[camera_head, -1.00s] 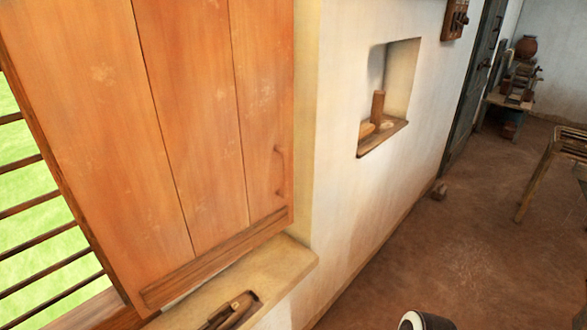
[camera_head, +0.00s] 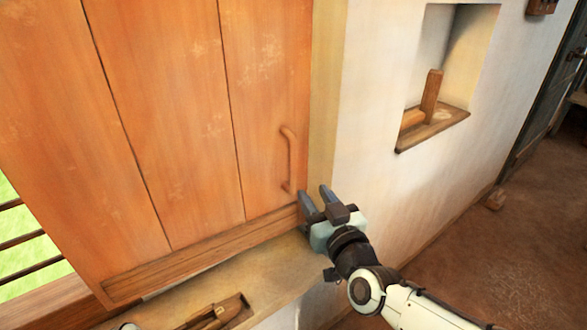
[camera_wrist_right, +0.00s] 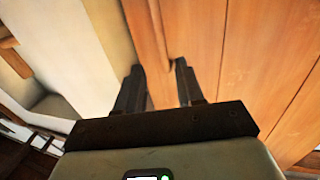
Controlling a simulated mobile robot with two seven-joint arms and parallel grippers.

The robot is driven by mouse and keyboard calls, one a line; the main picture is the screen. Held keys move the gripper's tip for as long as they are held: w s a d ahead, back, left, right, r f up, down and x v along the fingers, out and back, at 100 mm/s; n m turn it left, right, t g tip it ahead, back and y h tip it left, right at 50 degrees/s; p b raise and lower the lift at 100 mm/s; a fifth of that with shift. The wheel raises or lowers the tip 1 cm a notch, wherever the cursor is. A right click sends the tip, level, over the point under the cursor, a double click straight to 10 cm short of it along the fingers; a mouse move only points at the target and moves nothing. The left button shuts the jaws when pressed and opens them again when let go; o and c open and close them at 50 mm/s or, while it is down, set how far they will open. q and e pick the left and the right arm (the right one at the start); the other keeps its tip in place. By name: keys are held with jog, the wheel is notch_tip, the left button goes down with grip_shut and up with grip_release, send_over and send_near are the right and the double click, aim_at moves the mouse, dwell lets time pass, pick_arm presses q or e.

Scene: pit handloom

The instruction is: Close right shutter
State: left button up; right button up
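The right shutter (camera_head: 170,120) is an orange-brown plank panel standing partly open at the window. Its curved wooden handle (camera_head: 289,160) is near its right edge. My right gripper (camera_head: 316,196) is open, just below and to the right of the handle, with its fingers pointing up toward it. In the right wrist view the open fingers (camera_wrist_right: 158,82) point at the shutter planks (camera_wrist_right: 202,45), and the handle's end (camera_wrist_right: 170,65) shows between and beyond the fingertips. Nothing is held.
A window sill (camera_head: 225,285) with a small wooden tray (camera_head: 222,312) lies under the shutter. The white wall (camera_head: 375,190) has a niche (camera_head: 440,125) holding wooden pieces. Window bars (camera_head: 20,240) show at left.

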aim_at(294, 167)
jog(key=p+x, duration=0.2)
jog(key=x, duration=1)
jog(key=shift+w+a+f, duration=0.1)
jog(key=shift+w+a, duration=0.1)
jog(key=shift+w, duration=0.1)
grip_shut()
